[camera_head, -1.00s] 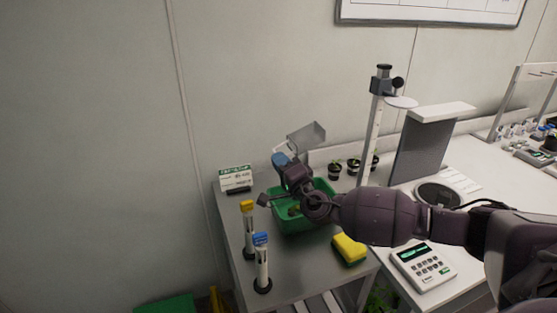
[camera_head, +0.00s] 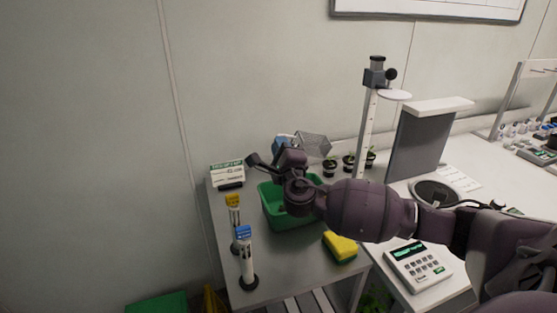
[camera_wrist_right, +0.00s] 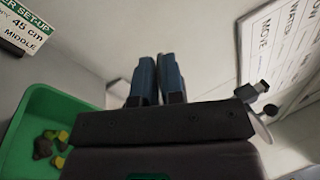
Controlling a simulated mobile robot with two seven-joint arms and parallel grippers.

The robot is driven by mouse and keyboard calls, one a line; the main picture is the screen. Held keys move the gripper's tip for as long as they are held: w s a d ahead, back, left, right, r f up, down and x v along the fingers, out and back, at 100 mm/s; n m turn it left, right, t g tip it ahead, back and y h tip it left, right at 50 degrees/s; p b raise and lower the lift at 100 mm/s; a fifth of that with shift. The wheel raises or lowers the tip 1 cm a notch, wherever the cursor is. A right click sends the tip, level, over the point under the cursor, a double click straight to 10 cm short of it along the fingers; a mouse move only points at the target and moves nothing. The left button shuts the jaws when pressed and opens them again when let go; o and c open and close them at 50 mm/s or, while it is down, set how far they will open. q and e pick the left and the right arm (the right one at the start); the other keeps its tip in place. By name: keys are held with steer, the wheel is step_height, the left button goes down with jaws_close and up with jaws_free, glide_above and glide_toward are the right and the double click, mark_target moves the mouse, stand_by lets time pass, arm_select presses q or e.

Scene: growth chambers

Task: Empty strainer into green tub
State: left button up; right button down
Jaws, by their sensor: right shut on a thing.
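The grey mesh strainer (camera_head: 314,145) is held up at the back of the green tub (camera_head: 268,208), tilted, its mesh face partly towards the head camera. My right gripper (camera_head: 282,143) has blue fingers and is shut on the strainer's side, above the tub's back edge. In the right wrist view the two blue fingers (camera_wrist_right: 158,78) stand close together, and the strainer cannot be made out there. The tub (camera_wrist_right: 22,118) shows at the left of that view with several dark and yellow pieces (camera_wrist_right: 50,145) inside. My wrist hides part of the tub in the head view. My left gripper is not in view.
Two stands with yellow (camera_head: 233,201) and blue (camera_head: 244,233) tops are left of the tub. A yellow-green sponge (camera_head: 340,247) lies right of it. Potted seedlings (camera_head: 349,163) and a height gauge (camera_head: 368,120) stand behind. A label card (camera_head: 227,175) is at the back left.

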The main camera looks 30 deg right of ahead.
mark_target(284, 135)
steer(key=r+m, duration=0.1)
steer(key=m, duration=0.1)
steer(key=r+m+g+h+b, duration=0.1)
steer(key=m, duration=0.1)
steer(key=d+r+m, duration=0.1)
steer(key=m, duration=0.2)
steer(key=shift+s+h+b, duration=0.1)
steer(key=shift+h+b, duration=0.2)
steer(key=shift+b, duration=0.05)
arm_select(q)
steer(key=p, duration=0.3)
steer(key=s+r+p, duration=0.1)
steer(key=p, duration=0.2)
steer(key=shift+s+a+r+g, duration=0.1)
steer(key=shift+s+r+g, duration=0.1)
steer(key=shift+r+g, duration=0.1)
arm_select(e)
steer(key=d+m+g, duration=0.1)
steer(key=m, duration=0.2)
steer(key=d+r+m+g, duration=0.1)
steer(key=m, duration=0.2)
steer(key=s+d+r+m, duration=0.1)
steer(key=d+m, duration=0.1)
steer(key=m, duration=0.1)
steer(key=shift+g, duration=0.4)
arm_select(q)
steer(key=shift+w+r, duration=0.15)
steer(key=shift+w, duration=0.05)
arm_select(e)
steer(key=shift+a, duration=0.1)
